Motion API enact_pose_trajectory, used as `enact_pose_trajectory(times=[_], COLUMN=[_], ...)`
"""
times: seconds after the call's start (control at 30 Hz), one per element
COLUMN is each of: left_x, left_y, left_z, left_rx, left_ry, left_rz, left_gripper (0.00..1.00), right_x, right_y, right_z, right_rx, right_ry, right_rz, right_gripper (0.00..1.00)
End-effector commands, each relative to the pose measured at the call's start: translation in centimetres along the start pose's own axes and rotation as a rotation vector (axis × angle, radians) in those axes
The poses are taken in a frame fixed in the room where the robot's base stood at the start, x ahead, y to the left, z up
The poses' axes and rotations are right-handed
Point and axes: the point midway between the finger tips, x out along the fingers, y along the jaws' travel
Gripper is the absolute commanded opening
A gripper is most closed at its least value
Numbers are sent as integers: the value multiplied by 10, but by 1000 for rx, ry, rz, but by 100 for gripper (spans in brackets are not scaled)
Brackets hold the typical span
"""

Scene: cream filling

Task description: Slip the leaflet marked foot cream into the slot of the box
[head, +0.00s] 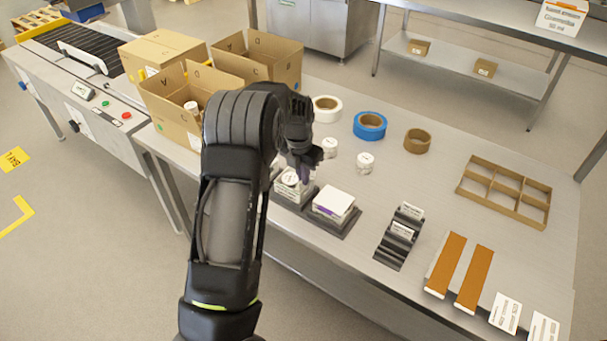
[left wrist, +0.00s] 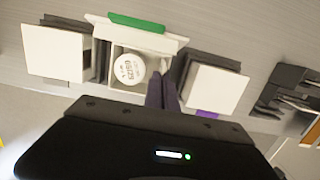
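An open white box (left wrist: 118,87) stands in a dark tray with a round white jar (left wrist: 130,68) inside and a green-edged flap raised at its far side. The jar in its box also shows in the head view (head: 290,178). My left gripper (left wrist: 163,84) is at the box's right near corner, its two purple fingers close together. I see no leaflet between them, and the tips are partly hidden. Small labelled white cards stand in a black rack (head: 388,249) to the right; their print is too small to read. My right gripper is out of view.
A white-topped box (head: 333,203) with purple on its side stands just right; another (left wrist: 55,52) is to the left. Tape rolls (head: 370,126), loose jars (head: 365,162), a divided tray (head: 504,192), orange strips (head: 446,263) and printed cards (head: 505,313) lie around. Open cartons (head: 175,105) are behind left.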

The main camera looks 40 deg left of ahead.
Motion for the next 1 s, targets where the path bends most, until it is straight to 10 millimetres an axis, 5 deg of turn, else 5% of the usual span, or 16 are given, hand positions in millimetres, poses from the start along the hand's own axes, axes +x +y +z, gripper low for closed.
enact_pose_trajectory(times=[0.73, 1.0], left_x=[12, 11], left_y=[0, 0], left_z=[-1, -1], left_rx=[0, 0], left_ry=[-1, -1], left_rz=[0, 0], left_gripper=[0, 22], right_x=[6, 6], right_y=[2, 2], right_z=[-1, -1], right_rx=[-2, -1], right_ry=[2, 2], right_rz=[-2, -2], right_gripper=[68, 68])
